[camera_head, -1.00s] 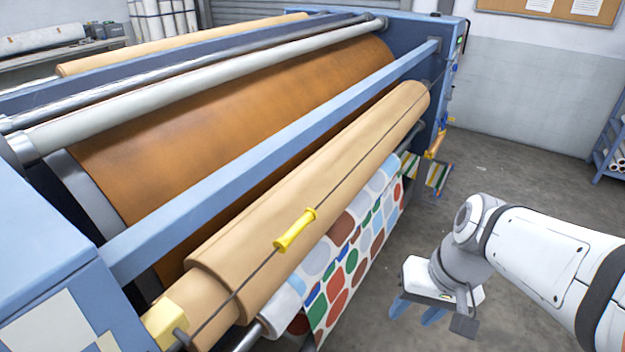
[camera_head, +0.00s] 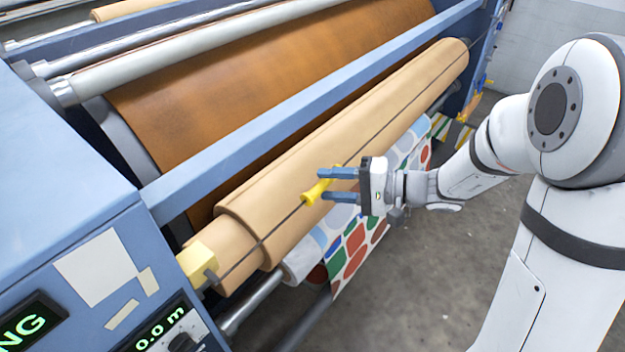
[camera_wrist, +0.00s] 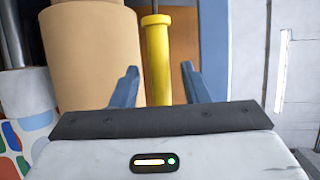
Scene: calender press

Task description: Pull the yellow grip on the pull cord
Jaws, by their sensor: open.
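The yellow grip (camera_head: 317,190) is a short spool-like handle on the dark pull cord (camera_head: 262,243). The cord runs slantwise along the front of the press, before the tan roll. My gripper (camera_head: 341,184) is open, with its two blue fingers pointing at the cord and reaching the grip's place in the head view. In the wrist view the yellow grip (camera_wrist: 158,62) stands upright between the two fingers (camera_wrist: 157,87), with the cord rising from its top. I cannot tell whether either finger touches it.
The tan roll (camera_head: 350,135) and a blue crossbar (camera_head: 300,105) lie behind the cord. Patterned fabric (camera_head: 372,235) hangs below. A yellow block (camera_head: 196,264) holds the cord's near end, beside the blue control cabinet (camera_head: 60,200).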

